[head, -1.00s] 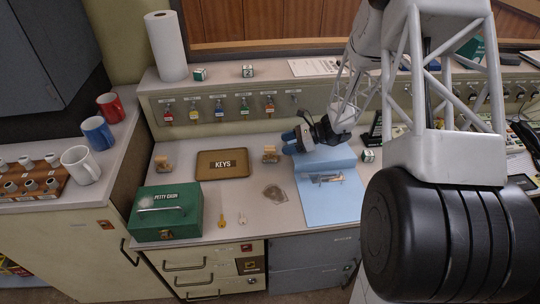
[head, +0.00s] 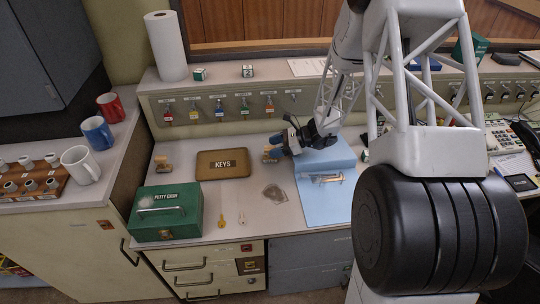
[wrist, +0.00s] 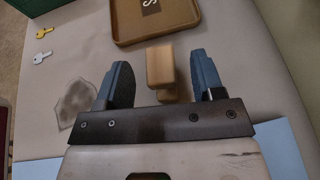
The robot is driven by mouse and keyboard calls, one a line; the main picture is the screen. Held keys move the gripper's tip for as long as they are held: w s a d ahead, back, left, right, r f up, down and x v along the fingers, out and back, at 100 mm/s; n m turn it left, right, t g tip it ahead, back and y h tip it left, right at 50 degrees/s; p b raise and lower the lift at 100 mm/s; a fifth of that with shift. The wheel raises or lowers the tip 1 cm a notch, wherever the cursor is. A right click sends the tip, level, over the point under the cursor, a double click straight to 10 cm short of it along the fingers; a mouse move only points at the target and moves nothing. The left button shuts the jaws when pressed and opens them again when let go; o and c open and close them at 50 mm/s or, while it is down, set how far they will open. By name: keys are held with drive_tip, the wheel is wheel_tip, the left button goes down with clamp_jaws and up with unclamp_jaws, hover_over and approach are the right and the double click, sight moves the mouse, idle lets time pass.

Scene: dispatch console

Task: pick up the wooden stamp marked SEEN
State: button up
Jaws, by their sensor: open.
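A small wooden stamp (head: 268,156) stands on the counter just right of the KEYS tray, partly hidden by my gripper in the head view. In the wrist view this wooden stamp (wrist: 160,66) sits between my two blue fingers, with a gap on each side. My gripper (wrist: 160,72) is open and seems to hold nothing. In the head view my gripper (head: 279,148) is at the stamp's right side. A second wooden stamp (head: 162,163) stands left of the tray, above the green cash box. No lettering can be read on either stamp.
The brown KEYS tray (head: 223,173) lies just left of the near stamp. A blue pad (head: 322,205) lies to the right. A greyish flat patch (head: 274,193), two keys (head: 223,221) and the green PETTY CASH box (head: 165,213) are nearer the front. A key-hook panel (head: 225,123) stands behind.

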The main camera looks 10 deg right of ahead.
drive_tip(key=shift+x, duration=1.05)
drive_tip(key=shift+c, duration=0.2)
drive_tip(key=c, duration=1)
